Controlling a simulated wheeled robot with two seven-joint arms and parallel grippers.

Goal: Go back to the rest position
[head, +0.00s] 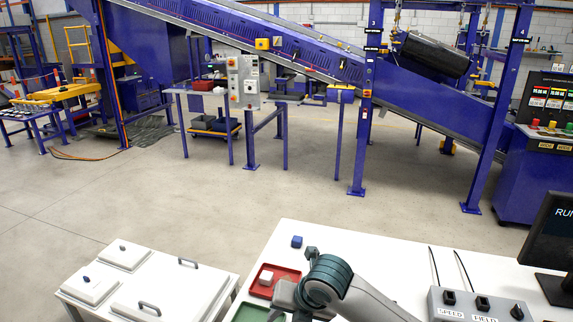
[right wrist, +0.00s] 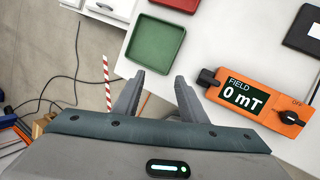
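My right gripper (right wrist: 159,76) shows in the right wrist view with its two fingers apart and nothing between them. It hangs by the edge of the white table (right wrist: 200,75), with floor visible past that edge. In the head view my right arm bends over the table at the bottom, and its fingers cannot be made out. My left gripper is not in view.
A red tray (head: 263,291) holds a white block (head: 266,278); a blue block (head: 297,241) lies behind it. A green tray (right wrist: 155,42) and an orange field meter (right wrist: 252,98) lie near my right gripper. A switch box (head: 478,305) and monitor (head: 556,240) stand right.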

